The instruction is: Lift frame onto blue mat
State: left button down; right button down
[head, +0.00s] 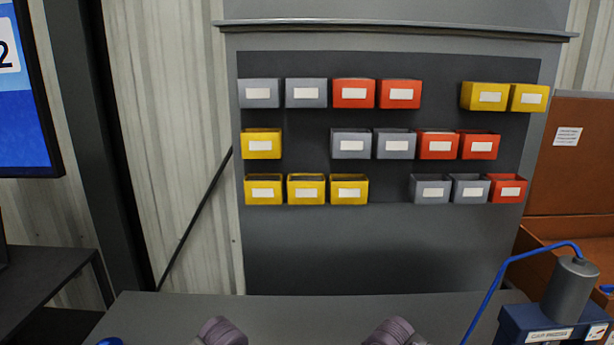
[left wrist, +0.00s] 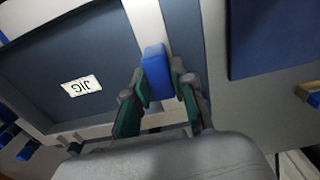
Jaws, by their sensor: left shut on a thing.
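In the left wrist view my left gripper (left wrist: 160,82) is shut on a blue block (left wrist: 155,62). The block sits against a pale bar (left wrist: 146,20), which looks like part of the frame. A dark blue panel labelled JIG (left wrist: 55,60) lies left of the bar. Another dark blue surface (left wrist: 275,40) lies to the right; I cannot tell which of these is the blue mat. Whether the frame is resting or raised cannot be told. Neither gripper shows in the head view.
The head view shows a grey bench (head: 300,310) below a dark board (head: 310,250) with yellow, grey and red bins. A blue device with a grey cylinder (head: 570,290) and blue cable stands at right. Small blue-tipped parts (left wrist: 28,150) edge the JIG panel.

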pick_arm(q)
jog(key=shift+r, duration=0.1)
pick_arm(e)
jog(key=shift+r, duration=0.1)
